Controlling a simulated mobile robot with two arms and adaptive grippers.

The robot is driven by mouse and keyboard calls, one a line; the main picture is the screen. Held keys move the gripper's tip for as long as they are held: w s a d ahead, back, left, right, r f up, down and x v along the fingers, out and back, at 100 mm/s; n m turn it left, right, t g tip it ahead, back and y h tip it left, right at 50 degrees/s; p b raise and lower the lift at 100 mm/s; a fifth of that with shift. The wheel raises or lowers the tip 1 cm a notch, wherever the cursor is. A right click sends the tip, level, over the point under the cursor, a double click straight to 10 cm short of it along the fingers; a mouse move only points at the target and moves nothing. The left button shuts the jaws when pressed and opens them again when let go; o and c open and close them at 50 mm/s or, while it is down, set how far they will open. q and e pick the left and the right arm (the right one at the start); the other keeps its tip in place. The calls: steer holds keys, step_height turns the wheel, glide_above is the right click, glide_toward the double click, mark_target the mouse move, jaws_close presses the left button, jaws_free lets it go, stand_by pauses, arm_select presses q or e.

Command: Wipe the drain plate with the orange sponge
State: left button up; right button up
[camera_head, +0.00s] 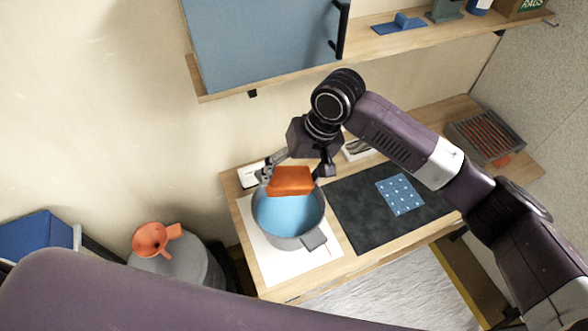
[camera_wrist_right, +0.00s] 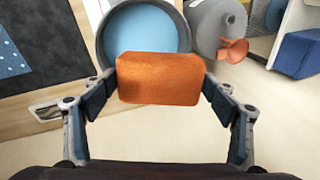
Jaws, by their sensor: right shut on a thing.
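The orange sponge (camera_head: 291,181) is a rounded block held between the fingers of my right gripper (camera_head: 293,171). It hangs over the back part of a grey bucket (camera_head: 313,241) that holds blue liquid (camera_head: 287,215). In the right wrist view the sponge (camera_wrist_right: 160,78) sits between the two finger pads, overlapping the bucket's rim (camera_wrist_right: 103,40). I cannot tell whether it touches the liquid. A grey slatted plate with reddish-brown gaps (camera_head: 485,138), which looks like the drain plate, lies at the table's far right, away from my gripper. My left gripper is out of view.
The bucket stands on a white sheet (camera_head: 270,268). A dark mat (camera_head: 345,205) with a blue dotted cloth (camera_head: 400,194) lies to its right. An orange funnel (camera_head: 152,239) sits on a grey container (camera_head: 178,268) at left. A wooden shelf (camera_head: 385,46) runs above.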

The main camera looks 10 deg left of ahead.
steer(key=shift+f+b, duration=0.55)
steer(key=shift+f, duration=0.05)
step_height(320, 180, down, 5)
steer(key=b, duration=0.5)
steer(key=shift+d, duration=0.1)
arm_select(q)
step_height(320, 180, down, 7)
steer(key=b, duration=0.1)
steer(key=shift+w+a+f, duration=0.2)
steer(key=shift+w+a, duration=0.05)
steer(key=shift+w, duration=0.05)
arm_select(e)
step_height(320, 180, down, 4)
steer(key=shift+f, duration=0.2)
steer(key=shift+f, duration=0.1)
steer(key=shift+f, duration=1.4)
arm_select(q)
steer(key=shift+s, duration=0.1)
